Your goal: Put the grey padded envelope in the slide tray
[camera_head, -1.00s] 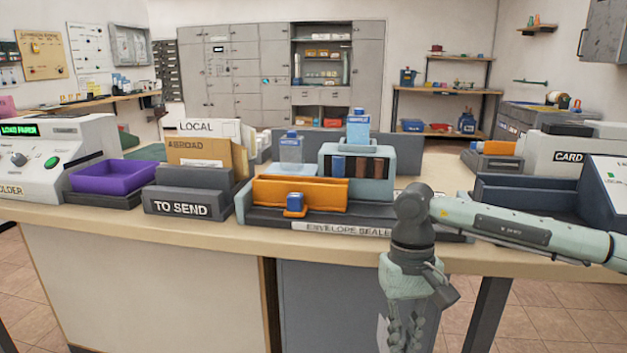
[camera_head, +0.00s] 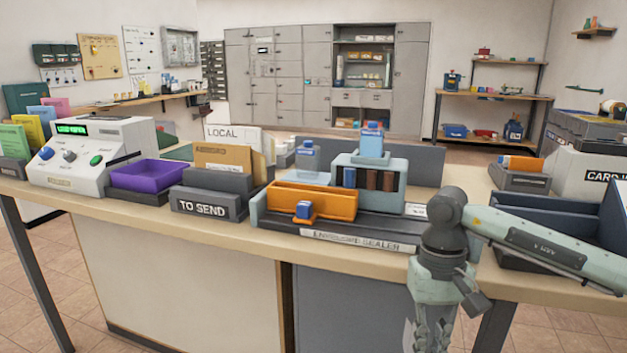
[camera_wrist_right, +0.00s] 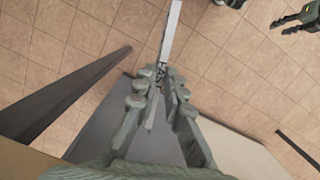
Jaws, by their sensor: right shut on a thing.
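My right gripper (camera_wrist_right: 163,92) is shut on a thin pale grey item, the grey padded envelope (camera_wrist_right: 172,32), seen edge-on with dark lettering near the fingers. In the head view the right gripper (camera_head: 432,340) hangs low in front of the counter, cut by the bottom edge; only a pale sliver of the envelope shows there. An orange tray (camera_head: 325,207) with a blue knob (camera_head: 304,210) at its front, which looks like the slide tray, sits on the envelope sealer (camera_head: 365,241). My left gripper (camera_wrist_right: 290,20) shows at the wrist view's top right corner, fingers apart and empty.
Left of the sealer stand the TO SEND holder (camera_head: 205,204), a purple tray (camera_head: 148,176) and a machine with dials (camera_head: 95,160). A dark blue tray (camera_head: 520,235) lies behind my right forearm. The counter's front edge (camera_head: 230,232) lies above the gripper; open floor is below.

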